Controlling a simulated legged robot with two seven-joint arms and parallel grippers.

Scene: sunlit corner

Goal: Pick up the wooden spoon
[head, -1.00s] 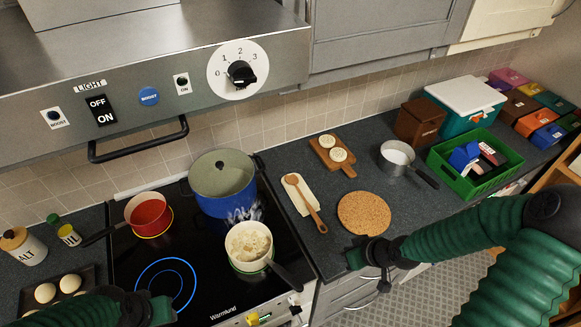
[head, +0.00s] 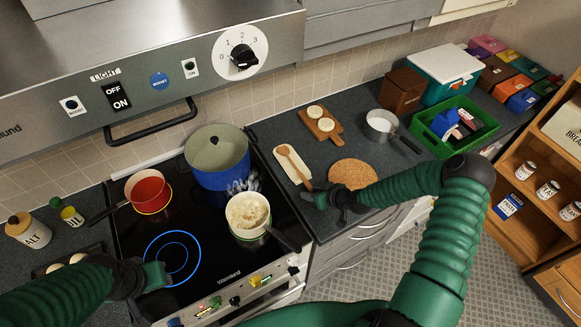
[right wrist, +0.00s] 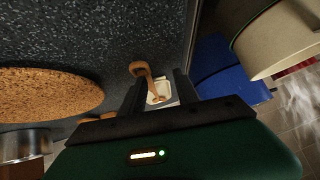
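The wooden spoon (head: 297,162) lies on a cream spoon rest (head: 282,158) on the dark counter, right of the stove. Its handle points towards the counter's front edge. My right gripper (head: 318,200) is close to the handle end, beside the front edge. In the right wrist view my right gripper (right wrist: 160,84) is open, and the spoon (right wrist: 146,76) shows between its fingers in the picture, the handle end nearest. I see no grip on it. My left gripper (head: 160,275) is over the front of the stove, and its fingers are too unclear to judge.
A round cork mat (head: 352,172) lies right of the spoon, partly behind my right arm. A board with round pieces (head: 322,128) and a steel pan (head: 381,124) stand behind. The blue pot (head: 220,172) and a filled pan (head: 247,213) are on the stove to the left.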

